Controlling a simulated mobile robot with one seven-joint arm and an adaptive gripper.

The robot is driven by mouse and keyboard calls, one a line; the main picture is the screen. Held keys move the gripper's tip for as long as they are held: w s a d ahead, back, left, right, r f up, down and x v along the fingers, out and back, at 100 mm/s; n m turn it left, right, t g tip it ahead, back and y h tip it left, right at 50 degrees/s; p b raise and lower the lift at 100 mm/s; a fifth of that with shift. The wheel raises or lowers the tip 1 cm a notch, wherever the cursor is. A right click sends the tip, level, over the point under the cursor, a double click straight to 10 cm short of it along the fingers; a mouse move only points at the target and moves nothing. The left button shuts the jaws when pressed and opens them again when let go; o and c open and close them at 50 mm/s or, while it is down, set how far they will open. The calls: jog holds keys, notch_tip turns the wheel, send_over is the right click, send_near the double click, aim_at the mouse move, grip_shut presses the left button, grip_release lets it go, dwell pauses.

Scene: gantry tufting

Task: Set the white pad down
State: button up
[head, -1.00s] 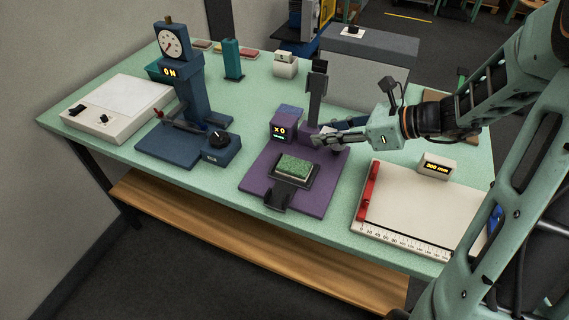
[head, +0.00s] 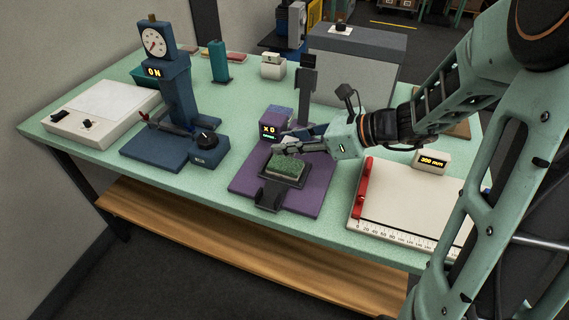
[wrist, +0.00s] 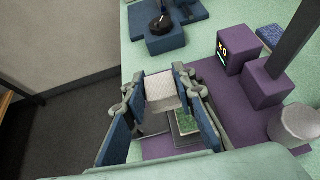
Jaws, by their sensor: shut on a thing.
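My gripper (wrist: 161,100) is shut on the white pad (wrist: 160,88), which sits between its two blue-lined fingers in the wrist view. In the head view, my gripper (head: 287,143) hangs above the purple stand (head: 312,196), just behind a green-topped block (head: 287,166). The pad is hard to make out there behind the fingers. The green block rests on a dark plate at the front of the stand; it also shows in the wrist view (wrist: 187,123), beyond and below the pad. The pad appears held above the stand, apart from it.
The stand's display box (head: 272,124) and upright column (head: 305,88) are close to my gripper. A white board with a red stop (head: 405,205) lies right. A blue dial-gauge stand (head: 175,90) and a white flat device (head: 100,108) are left. Green tabletop lies bare between them.

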aim_at(285, 163)
jog(key=w+f+b, duration=0.1)
jog(key=f, duration=0.1)
jog(key=w+f+b, duration=0.1)
jog(key=w+f, duration=0.1)
jog(key=shift+a, duration=0.4)
jog(key=shift+w+a+f+b, duration=0.1)
jog(key=shift+w+f+b, duration=0.1)
jog(key=shift+f+b, duration=0.7)
jog(key=shift+w+f+b, duration=0.15)
jog(key=shift+f+b, duration=0.75)
jog(key=shift+f, duration=0.15)
jog(key=o, duration=0.9)
jog(key=shift+o, duration=0.2)
jog(key=shift+r, duration=0.2)
jog(key=p+v, duration=0.1)
jog(key=v, duration=1.1)
